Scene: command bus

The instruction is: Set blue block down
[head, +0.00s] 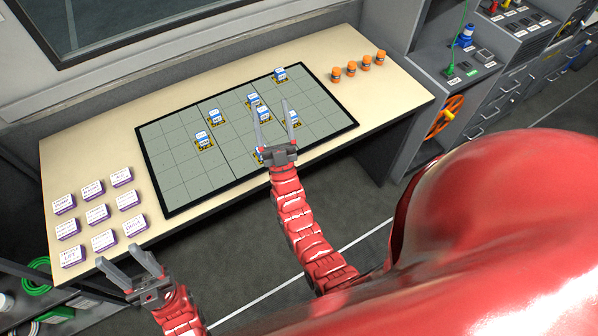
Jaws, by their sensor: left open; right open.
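A further blue block (254,99) is near the middle. My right gripper (272,104) is open over the board's front middle, its fingers reaching past nearby blocks. A block by its palm is partly hidden. My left gripper (121,254) is open and empty at the table's front left.
Several purple blocks with white tops (97,213) stand in rows on the table's left end. The table's right end (395,95) is clear. Grey cabinets (470,100) stand at the right.

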